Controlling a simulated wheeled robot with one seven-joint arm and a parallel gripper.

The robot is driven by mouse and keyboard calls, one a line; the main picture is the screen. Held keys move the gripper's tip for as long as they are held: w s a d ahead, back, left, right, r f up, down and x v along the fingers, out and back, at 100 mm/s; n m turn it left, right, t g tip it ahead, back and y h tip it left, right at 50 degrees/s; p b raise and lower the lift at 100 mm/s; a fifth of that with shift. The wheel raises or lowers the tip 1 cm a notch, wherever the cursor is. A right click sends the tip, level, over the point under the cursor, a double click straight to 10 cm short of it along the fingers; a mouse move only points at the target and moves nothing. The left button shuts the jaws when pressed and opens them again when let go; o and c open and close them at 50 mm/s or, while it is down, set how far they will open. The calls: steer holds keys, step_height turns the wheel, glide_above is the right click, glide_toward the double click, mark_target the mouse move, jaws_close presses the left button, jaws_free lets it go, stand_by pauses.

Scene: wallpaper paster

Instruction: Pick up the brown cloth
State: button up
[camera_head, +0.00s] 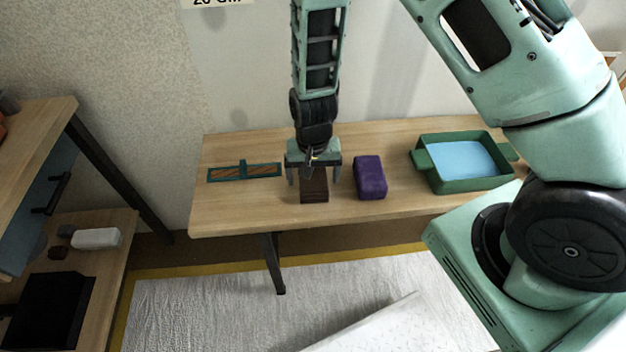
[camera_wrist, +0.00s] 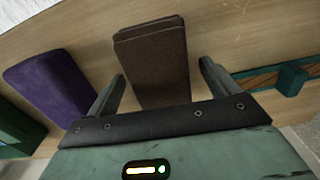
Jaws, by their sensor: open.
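The brown cloth (camera_head: 314,188) is a folded dark brown block lying on the wooden table, left of the purple cloth. My gripper (camera_head: 314,178) is open and points down over it, with one finger on each side in the head view. In the wrist view the brown cloth (camera_wrist: 152,62) lies between the two spread fingers of my gripper (camera_wrist: 160,80) and reaches beyond their tips. A gap shows on both sides of it, so the fingers do not appear to press on it. In the head view my gripper hides its far part.
A purple cloth (camera_head: 370,177) lies close on the right. A green tray (camera_head: 425,171) with blue liquid stands farther right. A flat teal-handled tool (camera_head: 244,171) lies on the left of the table (camera_head: 225,211). The wall is close behind the table.

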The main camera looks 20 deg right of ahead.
steer(key=c, duration=1.1)
steer(key=shift+o, duration=0.2)
steer(key=shift+r, duration=0.15)
step_height(320, 180, up, 10)
steer(key=shift+f+p, duration=0.1)
steer(key=shift+p, duration=0.95)
